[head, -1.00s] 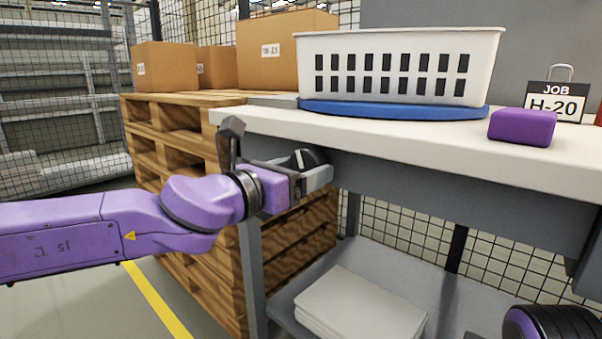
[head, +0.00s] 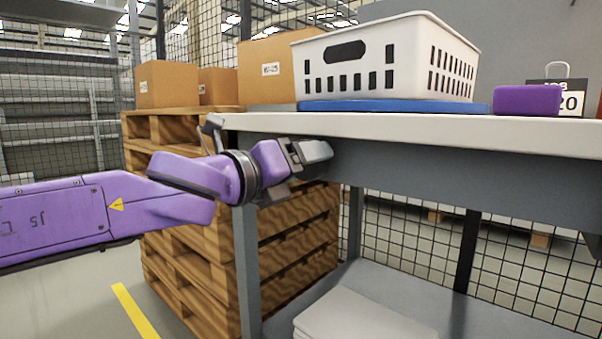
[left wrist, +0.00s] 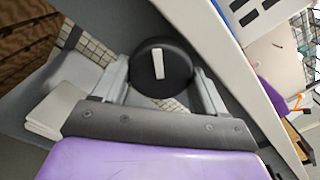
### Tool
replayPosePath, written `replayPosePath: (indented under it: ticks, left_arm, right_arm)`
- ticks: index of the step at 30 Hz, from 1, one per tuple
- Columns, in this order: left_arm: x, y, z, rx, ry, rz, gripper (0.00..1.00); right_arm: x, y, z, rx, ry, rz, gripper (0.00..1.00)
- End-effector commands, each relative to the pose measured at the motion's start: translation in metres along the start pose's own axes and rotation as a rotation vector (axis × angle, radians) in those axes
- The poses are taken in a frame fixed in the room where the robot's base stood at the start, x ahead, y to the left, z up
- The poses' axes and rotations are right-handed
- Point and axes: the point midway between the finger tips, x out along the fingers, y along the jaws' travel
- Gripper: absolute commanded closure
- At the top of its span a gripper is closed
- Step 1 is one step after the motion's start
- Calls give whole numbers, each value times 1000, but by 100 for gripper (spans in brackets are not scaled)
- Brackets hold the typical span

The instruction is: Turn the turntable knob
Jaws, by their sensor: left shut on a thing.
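The turntable knob is a round black dial with a white mark (left wrist: 160,66), in the left wrist view. It sits on the grey front panel below the worktop. My left gripper (left wrist: 162,80) has one finger on each side of the knob and is shut on it. In the head view my left gripper (head: 312,152) is at the panel under the table's left end, and it hides the knob. The blue turntable (head: 395,105) lies on the worktop with a white basket (head: 400,55) on it, one corner turned toward me. My right gripper is not in view.
A purple block (head: 541,100) sits on the white worktop (head: 430,124), right of the turntable, partly in front of a job sign (head: 572,101). Wooden pallets (head: 190,250) with cardboard boxes (head: 168,84) stand at the left. White sheets (head: 355,318) lie on the lower shelf.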

Motion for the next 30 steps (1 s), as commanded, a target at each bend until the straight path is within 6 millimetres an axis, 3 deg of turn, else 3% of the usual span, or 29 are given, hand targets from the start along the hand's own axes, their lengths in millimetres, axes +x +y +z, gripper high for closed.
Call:
replayPosePath:
  ticks: [16, 17, 18, 19, 30]
  left_arm:
    - [0, 0, -1, -29, 3, 0, 58]
    - [0, 0, -1, -29, 3, 0, 21]
    - [0, 0, -1, -29, 3, 0, 8]
    - [0, 0, -1, -29, 2, 0, 3]
    - [-2, -1, 0, -28, 4, -5, 3]
  right_arm:
    - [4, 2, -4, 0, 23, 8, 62]
    - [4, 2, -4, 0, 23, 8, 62]
    - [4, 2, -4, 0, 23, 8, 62]
    - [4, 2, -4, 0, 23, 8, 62]
    - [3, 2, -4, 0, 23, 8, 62]
